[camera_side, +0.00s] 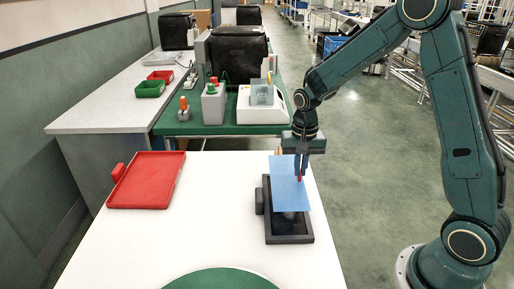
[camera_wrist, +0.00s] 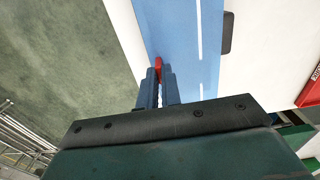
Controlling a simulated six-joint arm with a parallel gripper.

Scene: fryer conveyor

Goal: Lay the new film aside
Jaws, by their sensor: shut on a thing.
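The new film is a blue sheet (camera_side: 288,185) held over the black tray (camera_side: 290,239) on the white table. It hangs tilted in the side view and covers much of that tray. The film also shows in the wrist view (camera_wrist: 190,45), with white lines along it. My gripper (camera_side: 300,174) is shut on the film near its upper right edge. In the wrist view my gripper (camera_wrist: 159,80) has a small red piece between its fingertips at the film's edge. Whether the film touches the tray is hard to tell.
A red tray (camera_side: 146,181), empty, lies on the left of the white table (camera_side: 225,215). A green round mat (camera_side: 220,279) is at the front. Behind stands a green bench with a white device (camera_side: 262,107) and small bottles. The table between the two trays is clear.

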